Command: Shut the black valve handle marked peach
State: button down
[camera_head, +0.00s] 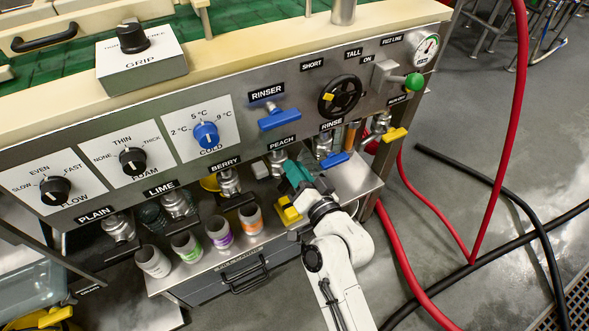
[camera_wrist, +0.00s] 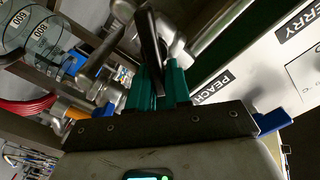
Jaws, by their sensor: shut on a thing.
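The PEACH label (camera_head: 282,142) is on the steel panel in the head view, and it also shows in the wrist view (camera_wrist: 214,87). A metal valve (camera_head: 277,162) sits below it. My gripper (camera_head: 293,172) reaches up to this valve from below right. In the wrist view its teal fingers (camera_wrist: 163,82) are shut on the black valve handle (camera_wrist: 151,42), a flat bar that stands up beyond the fingertips against a silver valve body (camera_wrist: 178,45). In the head view the handle is hidden behind my gripper.
A yellow part (camera_head: 288,211) lies just below my gripper. Several banded cups (camera_head: 250,219) stand on the shelf to the left. Red hoses (camera_head: 400,255) run over the floor at right.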

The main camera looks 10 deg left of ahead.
jog(key=shift+d+f+m, duration=0.1)
jog(key=shift+m, duration=0.4)
jog(key=c, duration=1.1)
grip_release()
jog(key=shift+c, duration=0.2)
jog(key=v, duration=1)
jog(key=shift+s+d, duration=0.3)
